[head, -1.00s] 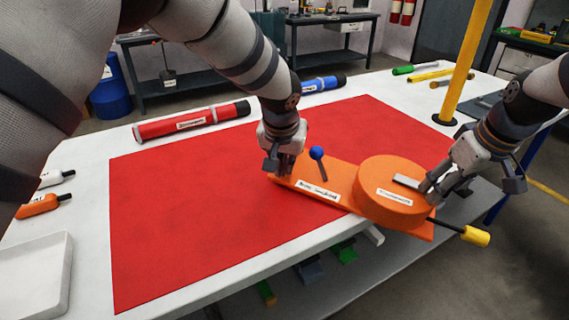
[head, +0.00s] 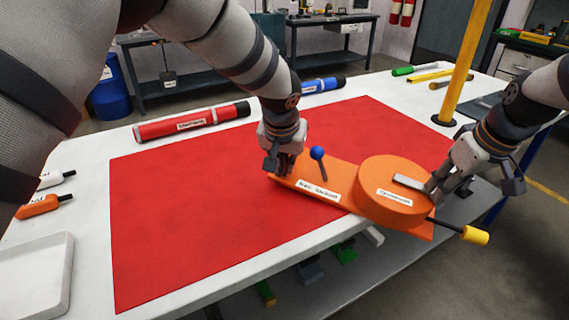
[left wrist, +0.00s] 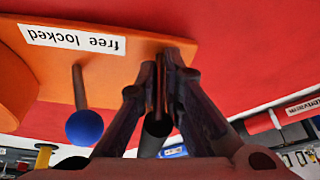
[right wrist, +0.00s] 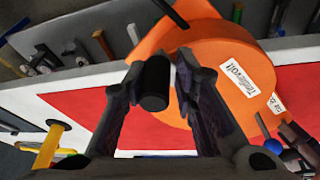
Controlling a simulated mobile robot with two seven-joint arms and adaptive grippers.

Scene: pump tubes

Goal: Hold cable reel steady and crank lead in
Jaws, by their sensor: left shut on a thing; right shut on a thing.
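The orange cable reel has a flat base plate (head: 335,180) and a round drum (head: 392,205) at its right end, by the table's front edge. A blue-knobbed lever (head: 317,154) stands up from the plate beside a "free locked" label (left wrist: 72,38). A grey crank arm (head: 409,182) lies across the drum top. My right gripper (head: 436,188) is shut on the black crank handle (right wrist: 153,82). A black lead ending in a yellow plug (head: 475,235) sticks out past the table edge.
The reel lies partly on a red mat (head: 200,220) and overhangs the white table's front edge. A red tube (head: 190,122) and a blue tube (head: 320,85) lie behind. A yellow post (head: 465,65) stands behind my right arm. The mat's left part is clear.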

